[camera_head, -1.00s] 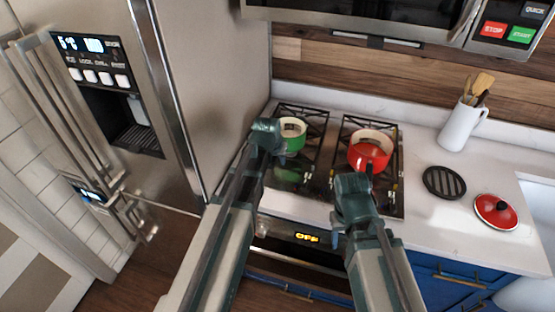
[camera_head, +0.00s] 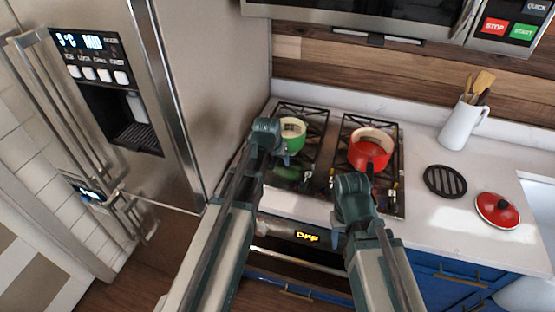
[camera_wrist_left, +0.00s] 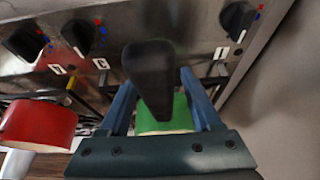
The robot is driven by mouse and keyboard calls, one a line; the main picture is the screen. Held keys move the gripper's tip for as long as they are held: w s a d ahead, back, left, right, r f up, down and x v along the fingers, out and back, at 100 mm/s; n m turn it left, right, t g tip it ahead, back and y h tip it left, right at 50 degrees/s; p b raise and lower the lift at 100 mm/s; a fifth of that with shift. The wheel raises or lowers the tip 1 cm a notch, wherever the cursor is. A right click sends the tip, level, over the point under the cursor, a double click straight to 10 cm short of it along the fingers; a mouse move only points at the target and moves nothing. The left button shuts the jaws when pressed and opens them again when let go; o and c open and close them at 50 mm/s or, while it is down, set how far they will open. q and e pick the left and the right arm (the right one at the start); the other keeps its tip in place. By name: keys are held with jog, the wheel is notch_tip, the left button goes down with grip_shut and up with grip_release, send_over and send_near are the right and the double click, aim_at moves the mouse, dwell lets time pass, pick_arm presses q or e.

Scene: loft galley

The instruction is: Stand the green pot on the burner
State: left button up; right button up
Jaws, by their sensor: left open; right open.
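The green pot (camera_head: 292,136) is on the left part of the stove in the head view, upright, partly hidden by my left gripper (camera_head: 280,148). In the left wrist view the green pot (camera_wrist_left: 166,116) shows between my left gripper's blue fingers (camera_wrist_left: 160,100), with its black handle (camera_wrist_left: 150,75) pointing toward the camera between them. The fingers are open and apart from the handle. The pot's base is hidden, so its contact with the left grate (camera_head: 314,125) cannot be told. My right gripper (camera_head: 342,215) is open and empty in front of the stove.
A red pot (camera_head: 371,150) stands on the right grate and shows at left in the left wrist view (camera_wrist_left: 38,125). A black trivet (camera_head: 445,182), red lid (camera_head: 497,210) and white utensil jug (camera_head: 462,127) are on the counter. The fridge (camera_head: 215,90) closes off the left side.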

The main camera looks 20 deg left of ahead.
pick_arm(q)
jog(key=shift+r, duration=0.1)
jog(key=p+v, duration=1.2)
jog(key=v, duration=0.1)
jog(key=shift+s+r+p, duration=0.2)
jog(key=shift+r+p, duration=0.1)
jog(key=shift+p, duration=0.05)
jog(key=shift+s+d+f, duration=0.1)
jog(key=shift+d+f, duration=0.05)
jog(key=shift+f, duration=0.1)
jog(key=s+d+f+m+g+b, duration=0.1)
jog(key=s+d+f+g+b, duration=0.1)
jog(key=s+d+f+b, duration=0.4)
jog(key=s+d+f+m+g+y+b, duration=0.1)
jog(key=s+d+f+m+g+b, duration=0.1)
jog(key=s+d+f+b, duration=0.4)
jog(key=s+d+f+g, duration=0.1)
jog(key=s, duration=0.4)
jog(key=shift+s+d+f+y, duration=0.15)
jog(key=shift+s+f+y, duration=0.05)
jog(key=shift+s+y, duration=0.1)
